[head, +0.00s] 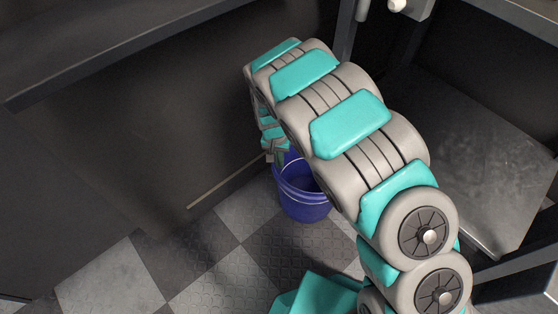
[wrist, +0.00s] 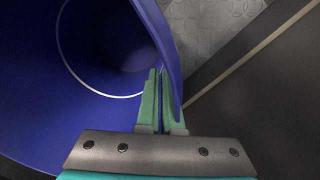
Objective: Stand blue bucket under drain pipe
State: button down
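The blue bucket (head: 304,203) is upright at the foot of the dark panel, over the checkered floor, partly hidden by my arm. I cannot tell whether its base touches the floor. In the wrist view, the bucket's open inside (wrist: 95,115) fills the left side. My gripper (wrist: 162,72) has its green fingers close together with the bucket's rim wall between them. In the head view my gripper (head: 276,156) is at the bucket's back left rim. A drain pipe is not clearly identifiable; a small white fitting (head: 397,5) shows at the top edge.
A dark panel (head: 130,130) with a bottom ledge stands behind and left of the bucket. A grey metal plate (head: 490,165) lies to the right beyond my arm, beside a dark upright post (head: 347,25). Checkered floor (head: 205,280) is clear at the front left.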

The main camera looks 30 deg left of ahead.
jog(key=c, duration=1.5)
grip_release()
jog(key=shift+f, duration=0.15)
jog(key=shift+c, duration=0.2)
jog(key=o, duration=0.5)
jog(key=shift+c, duration=0.2)
notch_tip(320, 180, up, 12)
jog(key=shift+a, duration=0.4)
jog(key=shift+s, duration=0.1)
